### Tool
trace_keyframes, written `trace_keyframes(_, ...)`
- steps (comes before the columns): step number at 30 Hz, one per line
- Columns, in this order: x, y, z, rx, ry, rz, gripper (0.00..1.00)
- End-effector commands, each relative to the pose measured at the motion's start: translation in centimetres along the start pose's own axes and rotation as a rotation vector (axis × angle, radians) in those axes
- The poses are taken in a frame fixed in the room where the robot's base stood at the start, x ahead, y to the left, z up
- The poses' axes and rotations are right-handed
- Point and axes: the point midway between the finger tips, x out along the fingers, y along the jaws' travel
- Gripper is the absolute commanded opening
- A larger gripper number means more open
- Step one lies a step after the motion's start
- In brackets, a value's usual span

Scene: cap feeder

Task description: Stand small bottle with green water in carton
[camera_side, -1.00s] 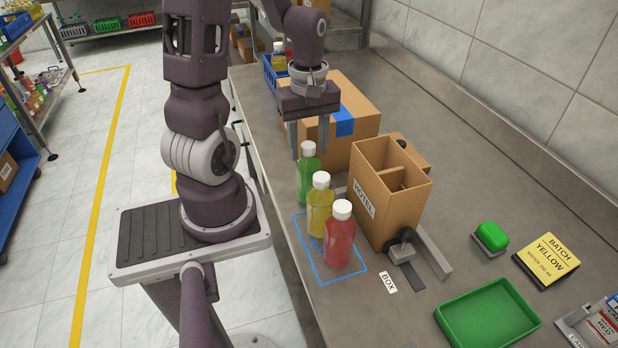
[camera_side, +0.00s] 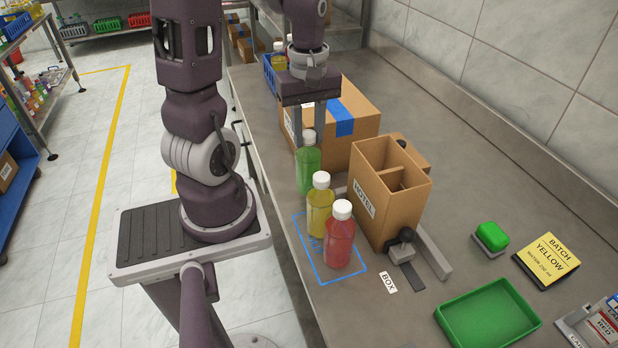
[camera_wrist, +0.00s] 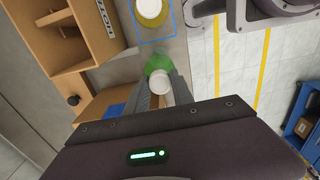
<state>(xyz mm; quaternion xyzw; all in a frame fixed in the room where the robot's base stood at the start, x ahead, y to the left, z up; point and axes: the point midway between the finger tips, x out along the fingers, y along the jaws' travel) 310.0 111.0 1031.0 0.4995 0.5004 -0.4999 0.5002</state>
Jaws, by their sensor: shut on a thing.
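The small bottle with green water (camera_side: 308,172) has a white cap and is upright in the side view. My gripper (camera_side: 310,135) points down over it, its fingers shut on the bottle at the cap and neck. In the wrist view the green bottle (camera_wrist: 159,68) shows between the fingers. The carton (camera_side: 388,200) is an open brown box marked HOTEL with inner dividers, to the right of the bottles; its compartments look empty. It also shows at the upper left in the wrist view (camera_wrist: 98,28). Whether the green bottle's base touches the table is hard to tell.
A yellow bottle (camera_side: 320,207) and a red bottle (camera_side: 339,236) stand in a blue outlined area (camera_side: 347,277) in front of the carton. A larger cardboard box (camera_side: 356,140) stands behind. A black-knobbed clamp (camera_side: 402,245) sits beside the carton. A green tray (camera_side: 487,315) lies at right.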

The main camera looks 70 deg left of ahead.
Motion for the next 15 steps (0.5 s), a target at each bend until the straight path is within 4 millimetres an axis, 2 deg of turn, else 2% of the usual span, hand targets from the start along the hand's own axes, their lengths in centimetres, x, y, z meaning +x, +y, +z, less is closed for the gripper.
trace_keyframes(6,-2.6,0.1,0.0,0.001,0.002,0.003,0.00)
trace_keyframes(15,-3.0,0.0,0.0,0.001,0.000,0.000,0.00)
